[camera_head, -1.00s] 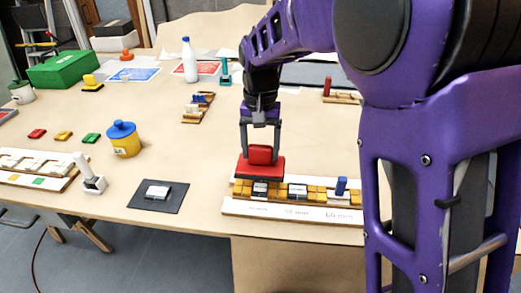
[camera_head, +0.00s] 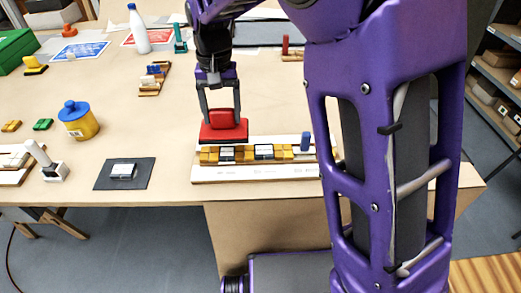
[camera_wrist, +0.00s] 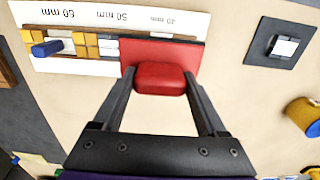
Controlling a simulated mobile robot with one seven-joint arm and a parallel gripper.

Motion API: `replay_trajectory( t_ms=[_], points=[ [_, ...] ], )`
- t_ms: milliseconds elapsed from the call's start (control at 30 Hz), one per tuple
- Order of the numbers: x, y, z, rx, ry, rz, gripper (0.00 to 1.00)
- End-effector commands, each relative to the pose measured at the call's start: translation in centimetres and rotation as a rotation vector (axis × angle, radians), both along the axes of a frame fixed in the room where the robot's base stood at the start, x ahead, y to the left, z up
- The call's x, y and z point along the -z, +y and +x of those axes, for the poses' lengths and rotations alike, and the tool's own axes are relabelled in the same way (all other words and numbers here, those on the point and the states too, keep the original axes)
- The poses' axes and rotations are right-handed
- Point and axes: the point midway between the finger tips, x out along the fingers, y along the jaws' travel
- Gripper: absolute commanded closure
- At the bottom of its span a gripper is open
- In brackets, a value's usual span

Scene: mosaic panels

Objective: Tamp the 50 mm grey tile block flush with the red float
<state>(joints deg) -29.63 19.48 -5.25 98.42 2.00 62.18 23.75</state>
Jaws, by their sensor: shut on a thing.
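My gripper (camera_head: 222,115) is shut on the handle of the red float (camera_head: 223,133), which also shows in the wrist view (camera_wrist: 160,78). The float hangs level, just above the left part of the mosaic panel. The 50 mm grey tile block (camera_head: 263,152) sits in the panel's middle, to the right of the float, between yellow tiles. It shows again beside the float in the wrist view (camera_wrist: 109,47). Whether it stands proud is too small to tell. Another grey block (camera_head: 227,154) lies under the float's front edge, by the 40 mm label.
The white panel board (camera_head: 255,173) lies along the table's front edge. A blue peg (camera_head: 306,141) stands at its right. A dark mat with a grey block (camera_head: 123,171) and a blue-lidded yellow pot (camera_head: 78,121) are to the left. Bare table lies behind the float.

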Motion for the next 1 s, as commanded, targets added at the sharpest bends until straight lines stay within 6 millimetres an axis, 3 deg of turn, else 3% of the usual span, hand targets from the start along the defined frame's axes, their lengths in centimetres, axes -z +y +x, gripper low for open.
replay_trajectory(
  t_ms=[567,833,1000],
  points=[
    [0.0,-0.4,0.1,0.001,-0.002,0.0,0.7],
    [-0.3,-7.2,0.2,0.005,-0.006,0.0,0.7],
    [-0.5,-9.7,0.0,0.002,-0.005,0.001,0.7]
  ],
)
